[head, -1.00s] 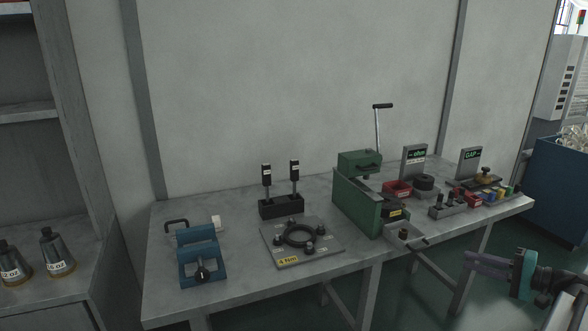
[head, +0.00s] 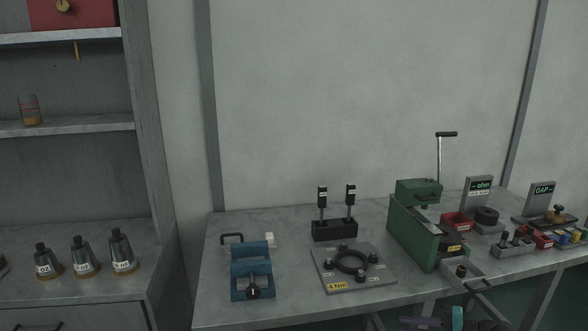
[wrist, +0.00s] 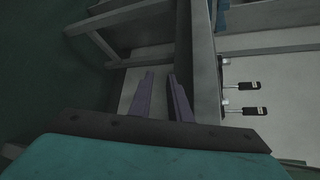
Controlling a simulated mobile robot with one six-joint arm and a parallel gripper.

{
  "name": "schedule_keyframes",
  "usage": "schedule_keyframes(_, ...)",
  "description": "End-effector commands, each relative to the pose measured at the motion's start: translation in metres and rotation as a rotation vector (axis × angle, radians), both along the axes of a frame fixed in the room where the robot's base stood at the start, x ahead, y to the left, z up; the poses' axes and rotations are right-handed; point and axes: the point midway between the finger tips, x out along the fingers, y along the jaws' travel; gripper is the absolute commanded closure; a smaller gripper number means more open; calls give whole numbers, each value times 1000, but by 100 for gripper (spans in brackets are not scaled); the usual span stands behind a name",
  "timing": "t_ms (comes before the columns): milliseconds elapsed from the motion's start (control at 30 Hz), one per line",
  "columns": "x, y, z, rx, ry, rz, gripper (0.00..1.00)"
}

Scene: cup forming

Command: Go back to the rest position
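My gripper shows at the bottom edge of the head view, largely cut off, below the front edge of the workbench (head: 300,308). In the wrist view my gripper (wrist: 161,76) has its two purple-grey fingers apart, with nothing between them. The bench edge and legs lie beyond the fingers there. The gripper is clear of the objects on the bench.
On the bench stand a blue vise (head: 252,278), a grey plate with a black ring (head: 330,275), two black-handled tools (head: 336,194), a green lever press (head: 412,235) and small-part fixtures (head: 515,245).

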Motion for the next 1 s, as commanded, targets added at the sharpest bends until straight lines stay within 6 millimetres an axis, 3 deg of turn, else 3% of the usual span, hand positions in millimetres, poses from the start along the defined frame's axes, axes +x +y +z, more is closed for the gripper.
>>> schedule_keyframes(33,-2,22,-12,-2,24,30,83)
schedule_keyframes(100,-5,48,-29,-12,58,68,83)
schedule_keyframes(267,-20,105,-68,-44,135,157,83)
schedule_keyframes(467,-51,171,-117,-106,234,274,83)
schedule_keyframes(700,-108,237,-175,-215,348,422,83)
schedule_keyframes(1000,-205,289,-244,-416,475,631,83)
